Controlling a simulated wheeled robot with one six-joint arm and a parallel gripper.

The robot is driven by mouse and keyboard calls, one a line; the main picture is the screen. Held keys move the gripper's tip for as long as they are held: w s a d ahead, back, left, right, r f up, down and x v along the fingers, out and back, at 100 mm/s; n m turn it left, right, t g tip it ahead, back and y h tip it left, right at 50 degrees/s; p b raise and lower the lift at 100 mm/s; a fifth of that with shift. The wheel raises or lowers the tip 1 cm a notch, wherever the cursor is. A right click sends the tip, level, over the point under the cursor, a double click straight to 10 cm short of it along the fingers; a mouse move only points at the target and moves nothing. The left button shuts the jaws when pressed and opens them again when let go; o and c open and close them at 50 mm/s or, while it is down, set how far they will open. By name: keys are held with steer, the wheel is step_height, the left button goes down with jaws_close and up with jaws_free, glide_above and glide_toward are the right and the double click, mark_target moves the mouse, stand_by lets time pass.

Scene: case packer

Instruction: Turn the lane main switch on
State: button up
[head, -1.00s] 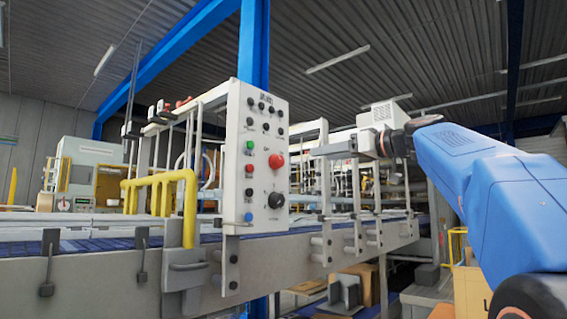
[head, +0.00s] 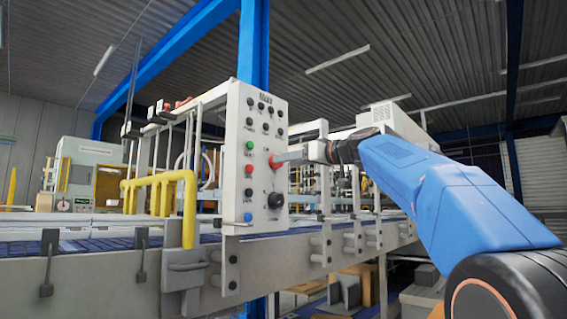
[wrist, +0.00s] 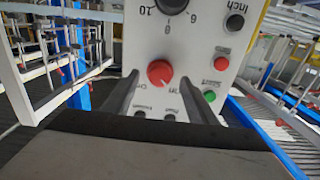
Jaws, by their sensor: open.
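The white control panel (head: 262,110) stands upright at the edge of the conveyor lane. A red round knob (wrist: 159,73) sits on it, with small lettering beside it that I cannot read surely; I take it as the lane main switch. In the head view my gripper (head: 286,159) is right at this knob and covers most of it. In the wrist view my gripper (wrist: 160,92) is open, with one finger on either side below the knob. The knob shows between the fingertips. I cannot tell if they touch it.
A large black dial (head: 276,200) is below the red knob. Green (head: 250,145), red (head: 249,170) and blue (head: 248,217) buttons line the panel's left side. Yellow pipe rails (head: 189,205) stand left of the panel. The conveyor runs behind.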

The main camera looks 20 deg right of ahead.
steer(key=shift+x, duration=1.5)
steer(key=c, duration=1.1)
steer(key=shift+o, duration=0.2)
steer(key=shift+m, duration=8.9)
